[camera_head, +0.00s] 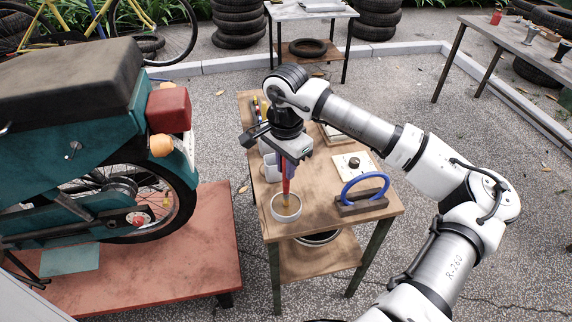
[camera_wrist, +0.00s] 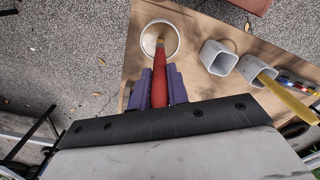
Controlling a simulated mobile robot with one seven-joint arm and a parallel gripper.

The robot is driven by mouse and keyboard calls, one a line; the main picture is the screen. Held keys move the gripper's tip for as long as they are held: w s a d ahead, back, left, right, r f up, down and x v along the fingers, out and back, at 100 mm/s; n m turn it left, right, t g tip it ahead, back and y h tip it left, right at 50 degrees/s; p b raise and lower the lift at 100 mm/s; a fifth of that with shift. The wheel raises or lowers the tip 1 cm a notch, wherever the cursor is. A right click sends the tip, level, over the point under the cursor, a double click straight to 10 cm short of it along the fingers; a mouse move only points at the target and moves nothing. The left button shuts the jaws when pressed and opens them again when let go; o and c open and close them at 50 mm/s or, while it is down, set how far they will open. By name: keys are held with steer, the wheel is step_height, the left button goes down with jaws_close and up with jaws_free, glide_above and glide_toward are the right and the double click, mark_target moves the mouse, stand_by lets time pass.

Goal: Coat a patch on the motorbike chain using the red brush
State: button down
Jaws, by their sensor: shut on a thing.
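My gripper (camera_head: 288,160) is shut on the red brush (camera_head: 286,183), with its purple fingers on both sides of the handle in the wrist view (camera_wrist: 160,86). The brush (camera_wrist: 159,75) points down. Its tip is at the round white tin (camera_head: 286,216), inside the rim as seen in both views; the tin (camera_wrist: 176,40) holds something pale tan. I cannot tell whether the bristles touch the contents. The green motorbike (camera_head: 60,130) stands at the left; its chain runs low beside the rear wheel (camera_head: 165,205) and is hard to make out.
The wooden table (camera_head: 350,226) also holds grey cups (camera_wrist: 217,58), one with a yellow handle (camera_wrist: 290,98), and a blue ring on a dark block (camera_head: 362,203). The motorbike stands on a red platform (camera_head: 205,245). A narrow gap separates platform and table.

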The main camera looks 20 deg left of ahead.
stand_by(0.5)
steer(key=shift+r+p, duration=1.3)
steer(key=shift+r, duration=2.15)
steer(key=shift+d, duration=0.1)
